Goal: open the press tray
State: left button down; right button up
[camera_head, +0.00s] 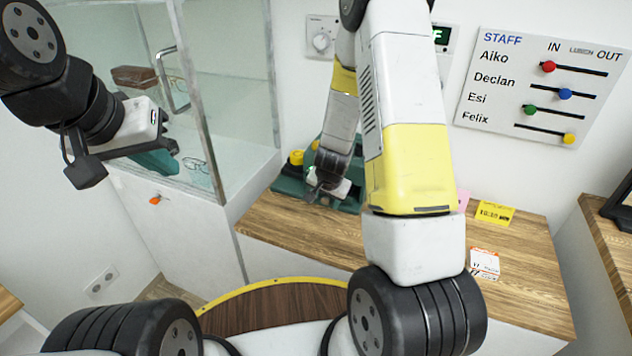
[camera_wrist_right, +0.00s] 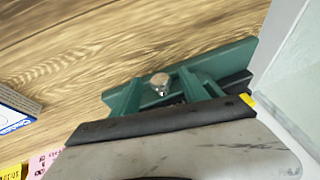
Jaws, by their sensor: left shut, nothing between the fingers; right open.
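The green press (camera_head: 288,187) stands at the back left of the wooden counter, beside the glass cabinet, with yellow parts on its left. My right gripper (camera_head: 325,188) is open, low at the press's front, and covers part of it. The right wrist view shows green parts (camera_wrist_right: 232,58) with a small pale metallic knob (camera_wrist_right: 159,80) between them, just beyond the gripper's dark edge. I cannot tell whether a finger touches the knob. How far the tray is out is hidden. My left gripper (camera_head: 170,150) is shut and empty, in front of the cabinet, away from the press.
The glass cabinet (camera_head: 235,110) stands close left of the press. A yellow note (camera_head: 494,213) and a white card (camera_head: 484,264) lie on the counter (camera_head: 300,232), right of my right arm. A staff board (camera_head: 540,85) hangs behind. The counter's front is mostly clear.

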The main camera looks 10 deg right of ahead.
grip_shut()
dwell(0.3)
dwell(1.2)
